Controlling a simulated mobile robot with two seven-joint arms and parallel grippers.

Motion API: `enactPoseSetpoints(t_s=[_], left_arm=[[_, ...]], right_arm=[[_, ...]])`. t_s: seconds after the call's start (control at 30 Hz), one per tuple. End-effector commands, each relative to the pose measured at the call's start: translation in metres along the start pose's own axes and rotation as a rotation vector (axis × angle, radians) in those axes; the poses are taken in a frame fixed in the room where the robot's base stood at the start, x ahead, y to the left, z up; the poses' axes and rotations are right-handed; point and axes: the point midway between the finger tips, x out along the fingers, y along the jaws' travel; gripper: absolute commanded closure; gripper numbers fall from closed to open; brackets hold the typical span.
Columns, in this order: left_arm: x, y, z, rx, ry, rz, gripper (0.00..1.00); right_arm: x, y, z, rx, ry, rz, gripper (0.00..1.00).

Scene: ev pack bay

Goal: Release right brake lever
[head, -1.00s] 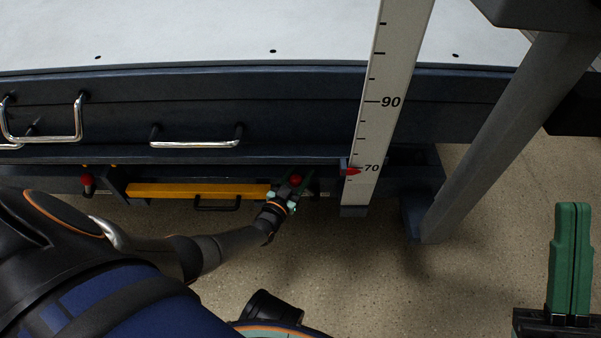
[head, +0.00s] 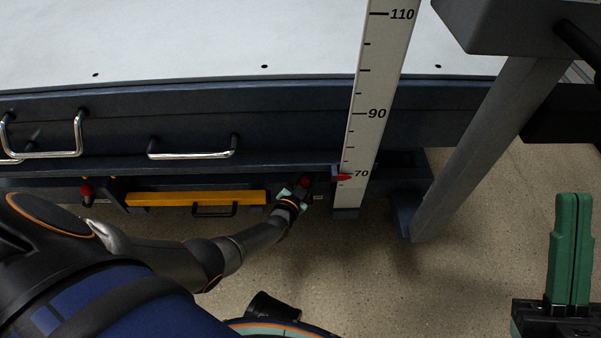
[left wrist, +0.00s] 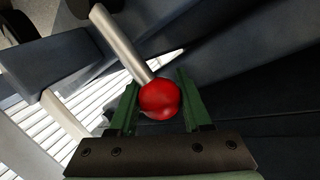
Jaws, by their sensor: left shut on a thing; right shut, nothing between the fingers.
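The right brake lever (left wrist: 122,42) is a metal rod ending in a red ball knob (left wrist: 159,98). In the left wrist view the knob sits between the green fingers of my left gripper (left wrist: 158,104), which is shut on it. In the head view my left gripper (head: 295,191) is at the lower frame, just left of the ruler, with the red knob (head: 304,182) showing at its tip. The lever's rod is hidden there. My right gripper (head: 569,250) is at the lower right, green fingers shut together, empty, over open floor.
Another red-knobbed lever (head: 86,190) is at the left of the lower frame. A yellow drawer front (head: 196,198) with a black handle lies between. A ruler (head: 366,125) with a red pointer (head: 343,177) and a slanted grey leg (head: 482,150) stand to the right. The right floor is clear.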

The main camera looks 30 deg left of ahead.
Motion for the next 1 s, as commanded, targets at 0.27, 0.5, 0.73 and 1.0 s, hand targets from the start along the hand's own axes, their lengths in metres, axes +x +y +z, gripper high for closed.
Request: enactPoseSetpoints(t_s=[0.27, 0.5, 0.73, 1.0], left_arm=[[0.007, 0.014, -0.008, 0.131, -0.072, 0.008, 1.0], [0.009, 0.019, -0.009, 0.186, -0.097, 0.011, 1.0], [0.01, 0.019, -0.009, 0.194, -0.102, 0.011, 1.0], [0.01, 0.019, -0.009, 0.193, -0.101, 0.011, 0.43]], right_arm=[[0.007, 0.004, -0.008, 0.005, 0.005, -0.001, 1.0], [0.008, 0.005, -0.009, 0.007, 0.007, 0.001, 1.0], [0.008, 0.005, -0.009, 0.006, 0.009, 0.003, 1.0], [0.009, 0.006, -0.009, 0.006, 0.009, 0.006, 1.0]])
